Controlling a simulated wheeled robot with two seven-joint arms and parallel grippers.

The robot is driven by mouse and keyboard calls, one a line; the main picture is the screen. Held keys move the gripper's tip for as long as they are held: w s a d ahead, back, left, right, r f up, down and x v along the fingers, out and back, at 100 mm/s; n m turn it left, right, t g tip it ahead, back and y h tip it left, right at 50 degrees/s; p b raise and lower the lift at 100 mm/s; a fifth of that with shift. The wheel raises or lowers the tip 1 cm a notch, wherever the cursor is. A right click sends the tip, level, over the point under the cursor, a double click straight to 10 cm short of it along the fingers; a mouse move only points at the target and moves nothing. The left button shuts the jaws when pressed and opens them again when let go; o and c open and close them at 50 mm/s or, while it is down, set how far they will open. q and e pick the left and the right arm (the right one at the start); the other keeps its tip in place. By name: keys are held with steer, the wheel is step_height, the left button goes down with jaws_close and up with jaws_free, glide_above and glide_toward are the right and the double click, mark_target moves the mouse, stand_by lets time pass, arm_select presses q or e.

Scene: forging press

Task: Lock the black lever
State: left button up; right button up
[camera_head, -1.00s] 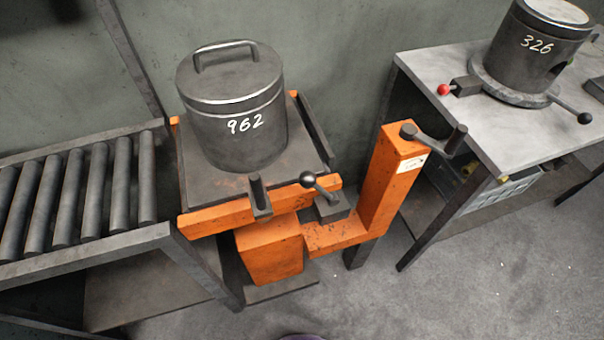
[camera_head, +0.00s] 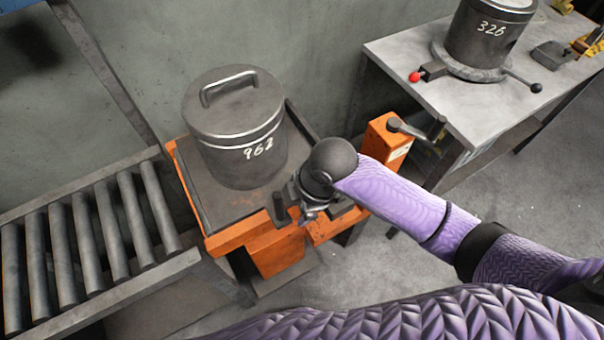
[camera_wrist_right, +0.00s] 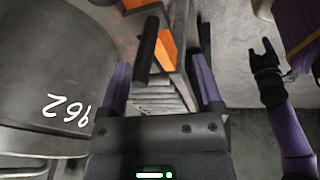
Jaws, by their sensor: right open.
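My right gripper (camera_head: 310,212) is low at the front of the orange stand, beside the pot marked 962. In the right wrist view its two purple fingers (camera_wrist_right: 163,85) are apart, with a dark upright peg (camera_wrist_right: 147,50) showing between them; I cannot tell whether they touch it. The ball-knobbed black lever at the stand's front is hidden in the head view by my wrist. Another lever with a black knob (camera_head: 536,88) sticks out from pot 326 on the right table. My left gripper appears as a dark forked end (camera_wrist_right: 265,65) in the wrist view, away from the stand.
The lidded pot 962 (camera_head: 240,145) stands on the orange stand (camera_head: 230,238), close to my right gripper. A crank handle (camera_head: 408,128) tops the orange post to the right. A roller conveyor (camera_head: 80,245) lies left; the right table (camera_head: 420,60) carries pot 326 (camera_head: 488,35).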

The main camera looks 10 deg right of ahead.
steer(key=w+d+r+n, duration=0.1)
steer(key=w+d+r+n+h, duration=0.1)
steer(key=d+n, duration=0.1)
steer(key=w+d+r+n+g+h, duration=0.1)
steer(key=w+d+n, duration=0.1)
steer(key=shift+d+r, duration=0.15)
steer(key=shift+d, duration=0.05)
steer(key=shift+w+d+n+h, duration=0.1)
steer(key=shift+d+n+h, duration=0.1)
steer(key=shift+n+h, duration=0.1)
steer(key=f+b, duration=0.1)
steer(key=f, duration=0.2)
steer(key=f+b, duration=0.1)
steer(key=f, duration=0.5)
steer(key=shift+w+a+b, duration=0.25)
steer(key=shift+b, duration=0.15)
steer(key=shift+f, duration=0.4)
jaws_close()
